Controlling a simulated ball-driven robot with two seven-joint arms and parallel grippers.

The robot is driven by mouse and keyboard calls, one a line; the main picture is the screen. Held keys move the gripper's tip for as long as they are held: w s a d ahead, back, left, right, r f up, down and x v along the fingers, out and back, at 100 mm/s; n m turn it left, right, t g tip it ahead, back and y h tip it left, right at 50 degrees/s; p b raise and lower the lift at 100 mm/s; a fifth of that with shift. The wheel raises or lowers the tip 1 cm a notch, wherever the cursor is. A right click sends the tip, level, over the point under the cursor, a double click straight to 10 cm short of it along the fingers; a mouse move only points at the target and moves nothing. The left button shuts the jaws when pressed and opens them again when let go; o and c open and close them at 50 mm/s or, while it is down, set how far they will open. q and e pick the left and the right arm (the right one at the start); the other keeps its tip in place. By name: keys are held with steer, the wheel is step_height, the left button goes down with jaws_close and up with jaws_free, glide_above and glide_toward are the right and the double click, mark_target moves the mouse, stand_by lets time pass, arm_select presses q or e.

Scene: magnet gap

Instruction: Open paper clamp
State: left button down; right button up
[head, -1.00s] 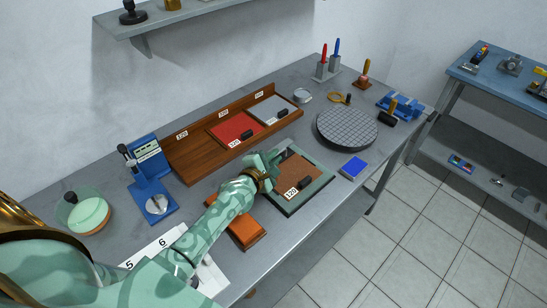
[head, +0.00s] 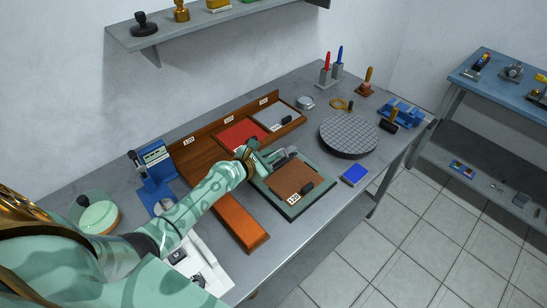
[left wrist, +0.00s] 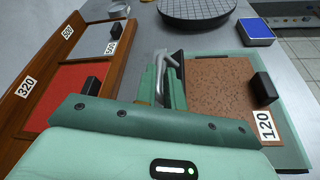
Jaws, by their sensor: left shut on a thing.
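A green board (head: 324,184) with a brown sheet marked 120 (head: 298,175) lies on the grey table. The paper clamp (head: 283,159) is a dark bar with a grey metal lever along the board's far-left edge. In the left wrist view the bent lever (left wrist: 168,62) rises between my fingers, beside the dark bar. My left gripper (head: 266,161) is shut on the lever; it also shows in the left wrist view (left wrist: 163,88). The gripper hides the lever's lower part and some of the bar. I cannot tell the lever's exact angle. My right gripper is not in view.
A wooden rack (head: 197,159) with red and grey sheets stands behind the board. An orange-brown block (head: 240,222) lies beside my left arm. A round grid plate (head: 348,134) and a blue pad (head: 355,174) are to the right. The table's front edge is clear.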

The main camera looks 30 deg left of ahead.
arm_select(q)
steer(key=a+n, duration=0.1)
steer(key=n+h, duration=0.1)
steer(key=shift+w+a+f+n+g+b, duration=0.2)
steer(key=shift+w+a+n+g+b, duration=0.05)
steer(key=shift+a+n+g+b, duration=0.1)
steer(key=shift+w+a+f+n+g+h+b, duration=0.15)
steer(key=shift+a+f+n+h+b, duration=0.2)
steer(key=shift+n+h, duration=0.3)
steer(key=shift+w+a+f+n+g+h+b, duration=0.15)
steer(key=shift+a+n+h+b, duration=0.2)
steer(key=shift+n+h, duration=0.3)
steer(key=shift+s, duration=0.1)
steer(key=shift+f, duration=0.1)
steer(key=c, duration=1.5)
jaws_free()
steer(key=shift+a+r, duration=0.1)
steer(key=shift+r, duration=0.15)
